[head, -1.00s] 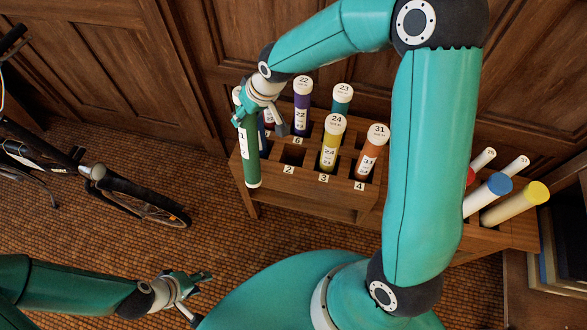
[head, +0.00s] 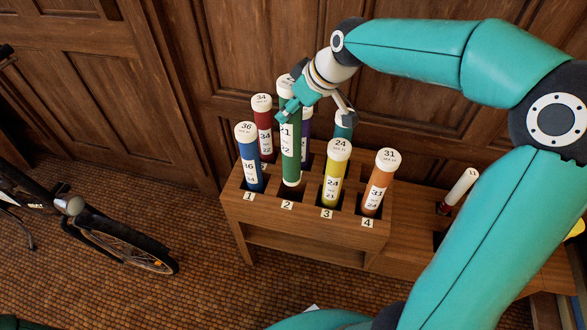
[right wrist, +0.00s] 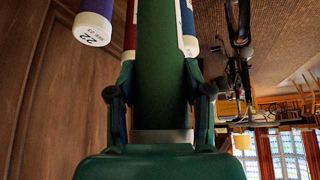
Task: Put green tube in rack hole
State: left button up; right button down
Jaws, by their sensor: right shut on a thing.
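The green tube (head: 290,150) is held upright, or nearly so, in my right gripper (head: 312,102) by its upper part. Its white lower end is at the mouth of hole 2 (head: 288,195) of the wooden rack (head: 300,224); I cannot tell whether it is inside the hole or just above it. In the right wrist view my right gripper (right wrist: 162,92) has a finger on each side of the green tube (right wrist: 160,60). My left gripper is out of view.
A blue tube (head: 250,165) stands in hole 1, left of the green one. A yellow tube (head: 334,180) stands in hole 3 and an orange tube (head: 378,188) in hole 4. Behind are a red tube (head: 264,130), a purple one and a teal one. A bicycle (head: 120,245) stands at left.

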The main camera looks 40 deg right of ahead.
notch_tip(320, 180, down, 12)
jog(key=shift+r+b, duration=0.15)
jog(key=shift+b, duration=0.7)
jog(key=shift+f+b, duration=0.45)
jog(key=shift+f, duration=1.6)
jog(key=shift+c, duration=2.4)
grip_release()
jog(key=shift+f, duration=0.1)
jog(key=shift+r, duration=0.3)
jog(key=p, duration=0.1)
send_near(294, 154)
jog(key=shift+w+d+f, duration=0.4)
jog(key=shift+d+f, duration=0.15)
jog(key=shift+d, duration=0.05)
